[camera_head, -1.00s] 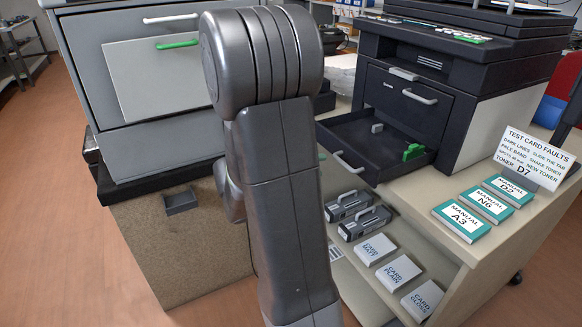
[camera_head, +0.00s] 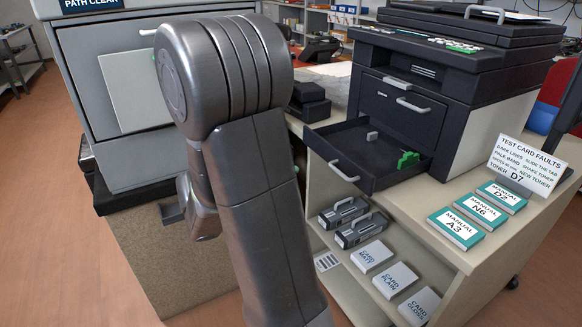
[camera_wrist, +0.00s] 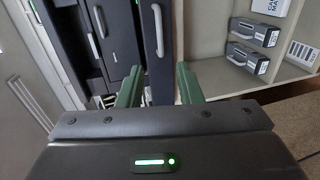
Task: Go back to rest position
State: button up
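My gripper (camera_wrist: 159,70) shows in the wrist view as two green fingers standing apart with nothing between them, so it is open and empty. It points toward the dark printer front and its long grey handles. In the head view my arm fills the centre-left and hides the gripper. The open drawer (camera_head: 345,172) of the black printer (camera_head: 420,95) holds a green piece (camera_head: 407,160) and a small grey piece (camera_head: 372,137). Two toner cartridges (camera_head: 343,213) (camera_head: 361,230) lie on the lower shelf, and show at upper right in the wrist view (camera_wrist: 247,57).
A large grey printer (camera_head: 120,50) stands at left. Card boxes labelled MATT (camera_head: 371,256), PLAIN (camera_head: 395,280) and GLOSS (camera_head: 419,306) lie on the shelf.

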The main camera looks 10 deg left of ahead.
aim_at(338, 171)
jog(key=b+x, duration=0.1)
jog(key=x, duration=1.2)
jog(key=shift+w+d+b, duration=0.2)
jog(key=shift+d+b, duration=0.1)
jog(key=shift+b, duration=0.05)
jog(key=shift+s+a, duration=0.1)
jog(key=shift+a, duration=0.05)
jog(key=p+v, duration=0.2)
jog(key=v, duration=1.2)
jog(key=b+x, duration=0.2)
jog(key=x, duration=1.3)
jog(key=shift+s, duration=0.1)
jog(key=shift+w+d+p, duration=0.4)
jog(key=shift+w+d, duration=0.1)
jog(key=shift+d, duration=0.05)
jog(key=shift+s, duration=0.1)
